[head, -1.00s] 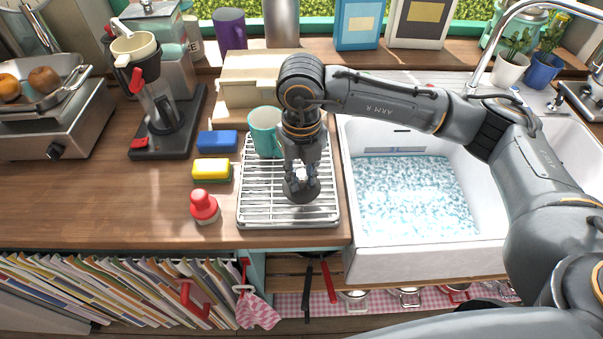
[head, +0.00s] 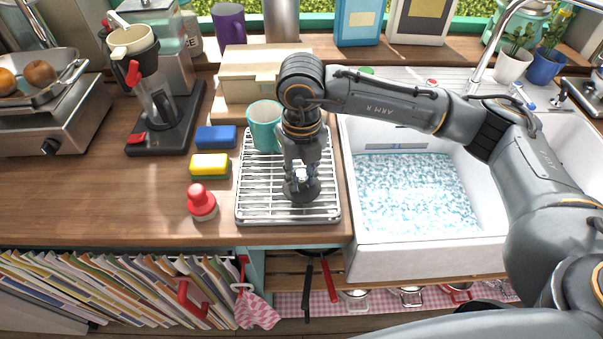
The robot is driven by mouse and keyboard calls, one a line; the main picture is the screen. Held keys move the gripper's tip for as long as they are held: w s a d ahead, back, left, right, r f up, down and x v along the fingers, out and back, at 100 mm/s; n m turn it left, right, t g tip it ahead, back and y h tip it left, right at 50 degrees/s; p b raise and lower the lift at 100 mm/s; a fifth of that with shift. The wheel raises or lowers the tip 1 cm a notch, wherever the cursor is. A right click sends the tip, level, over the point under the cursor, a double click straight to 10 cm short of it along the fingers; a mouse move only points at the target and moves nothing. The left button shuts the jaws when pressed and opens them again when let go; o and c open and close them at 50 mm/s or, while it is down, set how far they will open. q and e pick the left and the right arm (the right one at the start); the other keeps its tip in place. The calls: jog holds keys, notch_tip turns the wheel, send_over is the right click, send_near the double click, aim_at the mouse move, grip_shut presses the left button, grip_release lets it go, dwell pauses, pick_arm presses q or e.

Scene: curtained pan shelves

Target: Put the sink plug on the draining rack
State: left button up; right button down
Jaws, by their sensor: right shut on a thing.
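The sink plug (head: 301,194) is a dark, round disc with a small light knob on top. It is at the front right part of the draining rack (head: 262,205), a silver wire rack on the counter left of the sink. My right gripper (head: 301,174) points straight down over the rack and is shut on the plug's knob. The plug is at or just above the bars; I cannot tell if it touches them. My left gripper is not in view.
A teal mug (head: 264,126) stands at the rack's back, close to my right gripper. The white sink (head: 400,256) holds foamy water.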

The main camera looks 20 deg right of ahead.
jog(key=shift+f+b, duration=0.2)
jog(key=shift+b, duration=0.1)
jog(key=c, duration=1)
grip_release()
jog(key=c, duration=0.4)
jog(key=shift+r, duration=0.1)
notch_tip(320, 180, up, 15)
jog(key=p, duration=0.7)
dwell(1.0)
dwell(0.5)
